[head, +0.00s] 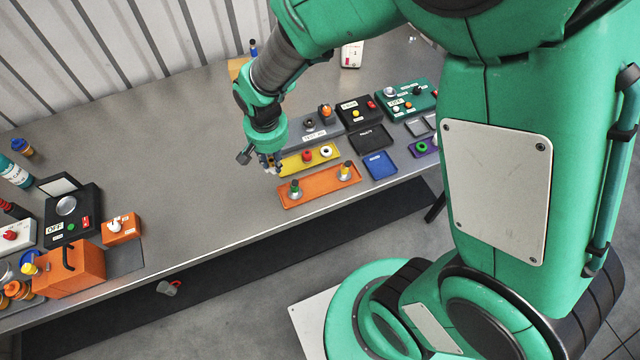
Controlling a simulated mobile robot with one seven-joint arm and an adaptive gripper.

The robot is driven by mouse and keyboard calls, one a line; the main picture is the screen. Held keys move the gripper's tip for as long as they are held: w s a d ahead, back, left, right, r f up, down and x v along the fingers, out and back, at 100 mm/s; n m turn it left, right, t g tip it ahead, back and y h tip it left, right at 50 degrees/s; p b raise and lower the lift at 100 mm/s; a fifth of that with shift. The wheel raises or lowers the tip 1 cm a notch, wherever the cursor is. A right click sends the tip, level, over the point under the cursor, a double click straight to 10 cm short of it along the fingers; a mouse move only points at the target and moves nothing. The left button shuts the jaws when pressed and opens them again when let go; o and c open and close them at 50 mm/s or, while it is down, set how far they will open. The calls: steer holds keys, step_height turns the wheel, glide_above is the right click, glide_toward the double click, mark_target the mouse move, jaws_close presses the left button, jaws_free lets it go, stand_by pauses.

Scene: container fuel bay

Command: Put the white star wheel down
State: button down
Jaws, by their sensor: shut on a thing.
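My gripper (270,166) points down over the grey workbench, just left of the yellow tray (297,164). It is shut on the white star wheel, of which only a small pale bit shows at the fingertips; the fingers hide most of it. I cannot tell whether the wheel touches the bench. The yellow tray holds a red ring and a white ring (326,151) with a dark centre.
An orange tray (318,186) with two upright knobbed pieces lies in front of the yellow one. Black (371,139) and blue (380,165) trays and control boxes stand to the right. The bench (185,175) left of my gripper is clear, up to an orange box (121,230).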

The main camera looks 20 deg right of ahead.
steer(key=s+d+f+m, duration=0.1)
steer(key=s+d+m, duration=0.1)
steer(key=s+d, duration=0.6)
steer(key=s+d+f+m, duration=0.15)
steer(key=s+d, duration=0.25)
steer(key=s, duration=0.8)
steer(key=shift+m, duration=0.35)
steer(key=shift+s+f, duration=0.15)
steer(key=shift+f, duration=0.9)
steer(key=shift+s+f, duration=0.15)
steer(key=shift+f, duration=0.9)
steer(key=shift+w, duration=0.1)
steer(key=w, duration=0.5)
steer(key=w+f, duration=0.1)
steer(key=w, duration=0.9)
steer(key=shift+w+d+f+b, duration=0.25)
steer(key=shift+w+b, duration=0.15)
steer(key=shift+f+b, duration=0.3)
steer(key=shift+f, duration=1.45)
